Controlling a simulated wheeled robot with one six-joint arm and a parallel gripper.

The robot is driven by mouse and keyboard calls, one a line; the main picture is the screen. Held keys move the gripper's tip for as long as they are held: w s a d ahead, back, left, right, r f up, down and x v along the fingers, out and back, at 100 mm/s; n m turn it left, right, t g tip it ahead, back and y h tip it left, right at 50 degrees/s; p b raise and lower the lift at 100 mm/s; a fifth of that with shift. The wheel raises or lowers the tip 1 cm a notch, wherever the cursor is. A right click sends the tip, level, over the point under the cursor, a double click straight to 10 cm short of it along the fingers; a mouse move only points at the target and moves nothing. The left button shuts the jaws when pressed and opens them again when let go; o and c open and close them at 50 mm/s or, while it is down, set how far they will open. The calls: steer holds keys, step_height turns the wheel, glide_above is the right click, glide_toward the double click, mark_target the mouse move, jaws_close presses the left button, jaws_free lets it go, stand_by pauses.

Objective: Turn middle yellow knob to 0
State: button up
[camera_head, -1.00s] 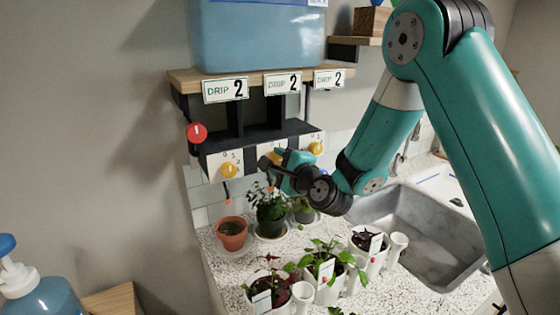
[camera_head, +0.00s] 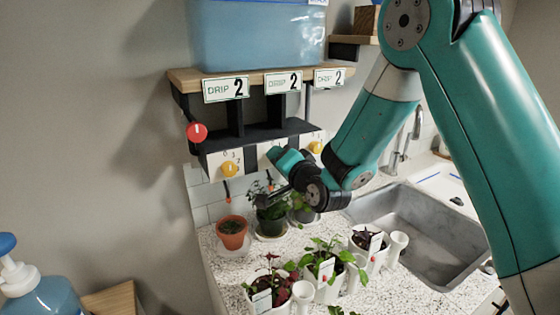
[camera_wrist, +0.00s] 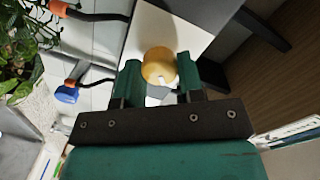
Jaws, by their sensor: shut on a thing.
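The middle yellow knob (camera_wrist: 158,62) sits on a white panel (camera_wrist: 178,30) in the wrist view, between the two green fingers of my gripper (camera_wrist: 158,78). The gripper is shut on the knob. A small pale mark shows on the knob's near side. In the head view my gripper (camera_head: 279,160) is at the middle panel and hides the middle knob; its setting cannot be read there. The left yellow knob (camera_head: 230,169) and the right yellow knob (camera_head: 316,147) stand clear on either side.
A red round knob (camera_head: 196,132) is on the rack's left side. Signs reading DRIP 2 (camera_head: 226,89) hang above, under a blue tank (camera_head: 258,37). Potted plants (camera_head: 232,232) stand on the speckled counter below. A sink (camera_head: 425,230) is at right.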

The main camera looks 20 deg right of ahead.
steer(key=n+b, duration=0.7)
steer(key=n, duration=0.1)
steer(key=shift+f+n+h+b, duration=0.1)
steer(key=shift+n+h+b, duration=0.2)
stand_by(0.5)
steer(key=o, duration=0.9)
steer(key=shift+s, duration=0.15)
steer(key=s+b, duration=0.1)
steer(key=s, duration=0.3)
steer(key=s+d+b, duration=0.1)
steer(key=s, duration=0.2)
steer(key=s+d+b, duration=0.1)
steer(key=s+b, duration=0.1)
steer(key=s, duration=0.2)
steer(key=shift+s+r, duration=0.35)
steer(key=shift+r, duration=0.05)
